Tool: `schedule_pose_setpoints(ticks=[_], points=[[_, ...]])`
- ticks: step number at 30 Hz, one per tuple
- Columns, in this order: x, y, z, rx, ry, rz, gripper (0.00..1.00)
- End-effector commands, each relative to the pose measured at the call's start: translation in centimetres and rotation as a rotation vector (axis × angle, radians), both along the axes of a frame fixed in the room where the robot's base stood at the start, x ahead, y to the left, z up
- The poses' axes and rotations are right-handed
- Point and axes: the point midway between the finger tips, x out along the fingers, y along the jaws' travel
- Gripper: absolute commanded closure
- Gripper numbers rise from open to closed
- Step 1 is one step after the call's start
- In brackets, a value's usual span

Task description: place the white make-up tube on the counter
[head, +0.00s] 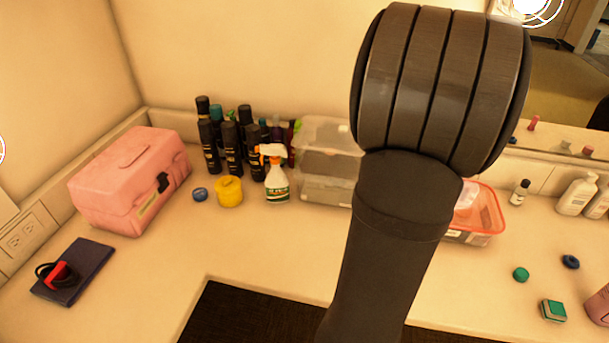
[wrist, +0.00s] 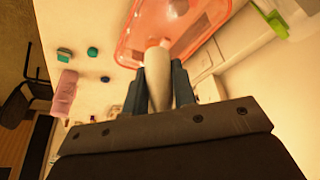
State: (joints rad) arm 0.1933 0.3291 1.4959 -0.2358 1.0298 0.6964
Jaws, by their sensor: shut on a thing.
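The white make-up tube (wrist: 157,82) stands out between the two dark fingers of my gripper (wrist: 158,70) in the wrist view. The gripper is shut on it, one finger on each side. The tube's far end overlaps the clear container with the red rim (wrist: 196,42) in that view; I cannot tell how high it is above it. The counter (head: 270,243) is pale and runs along the wall. In the head view my dark arm hides the gripper, and I cannot make out the tube with certainty.
A pink case (head: 125,185), dark bottles (head: 230,148), a spray bottle (head: 277,182) and a yellow jar (head: 229,192) stand left. The red-rimmed container (head: 487,222) is right of my arm.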

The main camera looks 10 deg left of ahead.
Motion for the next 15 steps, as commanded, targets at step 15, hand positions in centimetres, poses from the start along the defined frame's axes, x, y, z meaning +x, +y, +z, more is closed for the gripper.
schedule_pose_setpoints(ticks=[15], points=[[3.7, 24.2, 0.0, 0.003, -0.003, 0.581, 0.97]])
